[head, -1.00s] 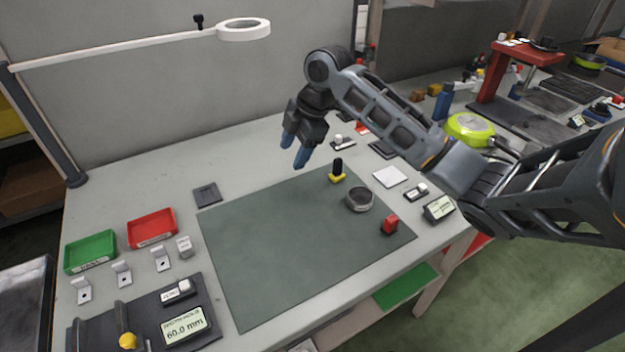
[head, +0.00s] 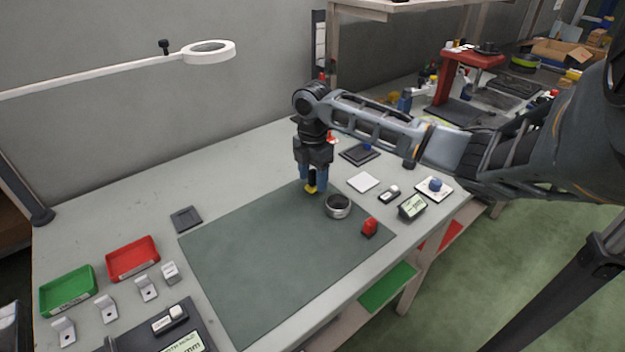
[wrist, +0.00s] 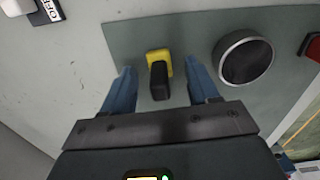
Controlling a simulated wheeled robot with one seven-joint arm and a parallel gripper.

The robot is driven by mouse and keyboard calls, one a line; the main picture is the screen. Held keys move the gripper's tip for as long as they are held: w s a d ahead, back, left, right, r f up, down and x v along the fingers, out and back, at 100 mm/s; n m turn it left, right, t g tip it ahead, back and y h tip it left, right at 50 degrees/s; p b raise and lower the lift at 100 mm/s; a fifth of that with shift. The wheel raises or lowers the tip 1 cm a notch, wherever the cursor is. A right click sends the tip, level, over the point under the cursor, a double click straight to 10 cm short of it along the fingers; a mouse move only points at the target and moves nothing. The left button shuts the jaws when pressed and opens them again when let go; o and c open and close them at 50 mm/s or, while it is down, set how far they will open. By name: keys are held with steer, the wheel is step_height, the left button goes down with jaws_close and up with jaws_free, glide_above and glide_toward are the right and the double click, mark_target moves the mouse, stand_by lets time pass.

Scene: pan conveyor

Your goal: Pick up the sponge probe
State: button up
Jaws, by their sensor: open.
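The sponge probe, a yellow base with a black upright handle, stands near the far edge of the green mat (head: 265,255). In the wrist view the sponge probe (wrist: 159,76) lies between the two blue fingers. My gripper (head: 314,188) is open and points down over it, with one finger on each side. In the head view only the yellow base (head: 310,188) shows between the fingers; the handle is mostly hidden. In the wrist view my gripper (wrist: 165,88) shows a gap on both sides of the probe, and I see no finger touching it.
A white square (head: 363,182) and a small display (head: 412,207) are at the right. Red (head: 133,258) and green (head: 67,291) trays are at the left. The mat's middle is clear.

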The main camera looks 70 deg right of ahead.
steer(key=shift+f, duration=0.45)
jaws_close()
steer(key=shift+r, duration=0.1)
